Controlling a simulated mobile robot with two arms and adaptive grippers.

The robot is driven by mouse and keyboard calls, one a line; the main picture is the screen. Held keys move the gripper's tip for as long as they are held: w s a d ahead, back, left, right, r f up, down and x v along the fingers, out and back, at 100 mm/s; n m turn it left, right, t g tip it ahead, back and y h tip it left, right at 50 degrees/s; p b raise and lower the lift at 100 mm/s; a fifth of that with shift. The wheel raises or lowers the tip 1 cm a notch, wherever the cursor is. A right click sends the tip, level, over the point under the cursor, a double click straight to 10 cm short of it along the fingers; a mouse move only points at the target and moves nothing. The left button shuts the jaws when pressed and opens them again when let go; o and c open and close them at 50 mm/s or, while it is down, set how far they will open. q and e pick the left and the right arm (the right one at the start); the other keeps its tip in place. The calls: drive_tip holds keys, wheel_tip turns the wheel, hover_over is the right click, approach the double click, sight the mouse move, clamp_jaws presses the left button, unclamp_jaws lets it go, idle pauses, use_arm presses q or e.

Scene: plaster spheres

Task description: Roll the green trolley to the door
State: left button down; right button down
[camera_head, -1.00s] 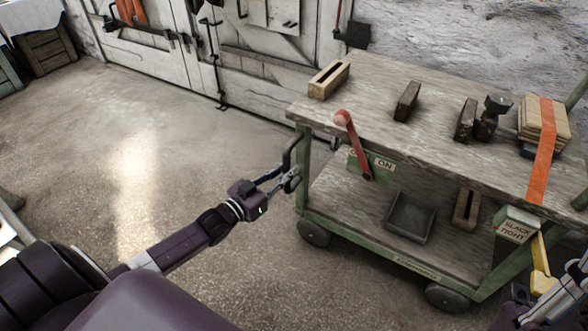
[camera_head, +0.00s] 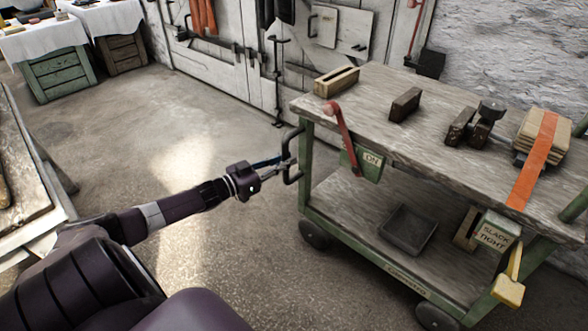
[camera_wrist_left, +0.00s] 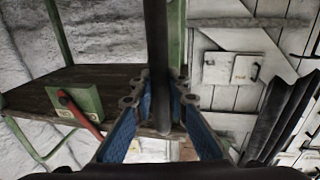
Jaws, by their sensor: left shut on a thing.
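The green trolley (camera_head: 392,274) stands at the right in the head view, with a green metal frame, a weathered wooden top and a lower shelf. My left gripper (camera_head: 286,163) is shut on the dark upright handle (camera_head: 290,142) at the trolley's left end. In the left wrist view the handle bar (camera_wrist_left: 156,50) runs between the two blue-padded fingers (camera_wrist_left: 160,98). The white plank door (camera_head: 246,68) is behind the trolley at the back, with dark iron fittings. My right gripper is not in view.
A red lever (camera_head: 344,140) by an ON plate and a yellow lever (camera_head: 508,290) by a SLACK/TIGHT plate stick out from the trolley. Wooden blocks and a strapped stack (camera_head: 540,140) ride on top. Clothed tables (camera_head: 45,43) stand far left. Floor (camera_head: 150,125) left of the trolley is clear.

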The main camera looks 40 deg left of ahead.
use_arm(q)
drive_tip(key=shift+a+r, duration=0.1)
drive_tip(key=shift+a, duration=0.15)
drive_tip(key=c, duration=1.8)
unclamp_jaws()
drive_tip(key=shift+a, duration=0.1)
drive_tip(key=shift+c, duration=0.2)
drive_tip(key=shift+s, duration=0.1)
drive_tip(key=shift+s, duration=0.2)
drive_tip(key=v, duration=1.1)
drive_tip(key=shift+s+a, duration=0.1)
drive_tip(key=shift+s, duration=0.05)
